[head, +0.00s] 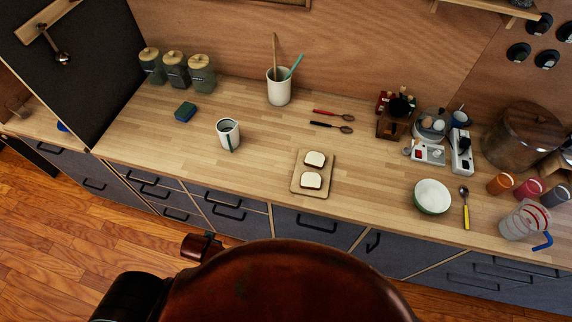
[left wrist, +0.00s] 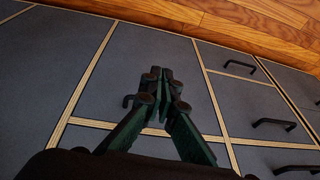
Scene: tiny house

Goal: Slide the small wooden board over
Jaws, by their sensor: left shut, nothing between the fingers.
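The small wooden board (head: 327,188) lies flat near the front edge of the counter in the head view. Two slices of bread rest on it, a far one (head: 315,159) and a near one (head: 311,180). My left gripper (left wrist: 161,72) shows in the left wrist view. Its dark green fingers are shut with nothing between them, in front of the grey drawer fronts. The board is not in the left wrist view. No gripper fingers show in the head view, and my right gripper is out of sight.
A mug (head: 228,134) stands left of the board. A bowl (head: 432,196) and a yellow-handled spoon (head: 466,208) lie to the right. The counter (head: 372,180) is bare between board and bowl.

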